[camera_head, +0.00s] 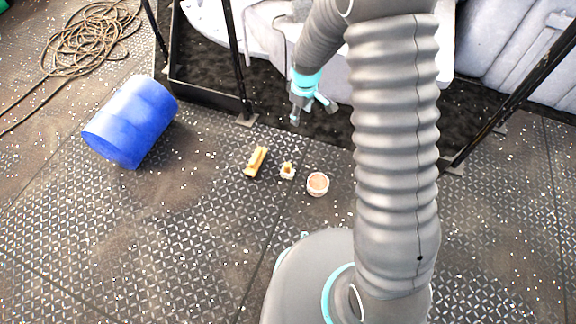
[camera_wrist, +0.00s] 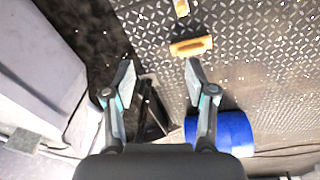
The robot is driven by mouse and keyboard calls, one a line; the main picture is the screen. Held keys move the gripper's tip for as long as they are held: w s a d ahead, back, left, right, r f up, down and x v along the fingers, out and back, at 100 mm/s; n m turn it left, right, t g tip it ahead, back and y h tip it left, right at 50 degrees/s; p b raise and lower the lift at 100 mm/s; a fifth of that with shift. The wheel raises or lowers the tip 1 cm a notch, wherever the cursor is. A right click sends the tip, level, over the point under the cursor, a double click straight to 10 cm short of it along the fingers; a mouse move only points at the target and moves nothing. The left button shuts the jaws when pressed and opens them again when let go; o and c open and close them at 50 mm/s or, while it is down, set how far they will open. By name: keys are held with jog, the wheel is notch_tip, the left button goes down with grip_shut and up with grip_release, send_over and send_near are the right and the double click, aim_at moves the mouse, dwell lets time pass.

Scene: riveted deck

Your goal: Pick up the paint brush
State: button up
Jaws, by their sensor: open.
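A yellow-orange oblong thing (camera_head: 256,162), which seems to be the paint brush, lies flat on the deck right of the blue drum. It also shows in the wrist view (camera_wrist: 190,47), past the tip of the right-hand finger. My gripper (camera_head: 313,112) is open and empty, above the dark strip behind the brush and to its right. In the wrist view my gripper (camera_wrist: 159,62) has its two fingers spread wide, with nothing between them. Nothing covers the brush.
A small yellow-and-white item (camera_head: 287,171) and a round pinkish-topped pot (camera_head: 318,184) lie right of the brush. A blue drum (camera_head: 130,122) lies on its side at left. Black posts (camera_head: 238,62) and pale padded seating (camera_head: 508,55) stand behind. The front-left deck is clear.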

aim_at(287, 164)
jog(key=a+f+n, duration=0.1)
jog(key=f, duration=0.7)
jog(key=a+f+n+g+p, duration=0.1)
jog(key=f, duration=0.7)
jog(key=a+f+n+p, duration=0.1)
jog(key=a+f, duration=0.1)
jog(key=f, duration=0.6)
jog(key=shift+s+a+f+n, duration=0.1)
jog(key=shift+s+f+n, duration=0.15)
jog(key=shift+s+n, duration=0.15)
jog(key=shift+s+f+p, duration=0.1)
jog(key=shift+f+p, duration=0.25)
jog(key=shift+f, duration=2.8)
grip_shut()
